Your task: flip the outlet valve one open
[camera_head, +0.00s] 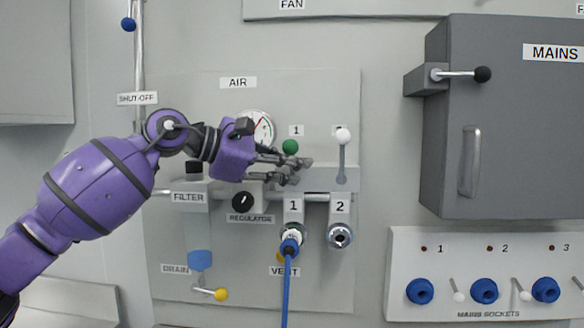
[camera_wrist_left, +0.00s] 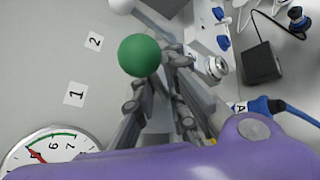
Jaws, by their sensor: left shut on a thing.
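Outlet valve one's lever has a green ball knob (camera_head: 290,146) under the small label 1 on the AIR panel. The knob stands above my left gripper (camera_head: 300,171), whose fingers reach in from the left and hide most of the lever. In the left wrist view the green knob (camera_wrist_left: 139,54) is large beside the fingertips of my left gripper (camera_wrist_left: 165,70). The gripper is shut on the valve one lever just below the knob. Outlet 1 (camera_head: 292,236) is below, with a blue hose connector plugged in. My right gripper is not in view.
Valve two's lever (camera_head: 343,150) stands upright with a white knob, close to the right. A pressure gauge (camera_head: 262,126) is behind the wrist. A blue hose (camera_head: 286,290) hangs below outlet 1. The grey MAINS box (camera_head: 500,130) juts out at the right.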

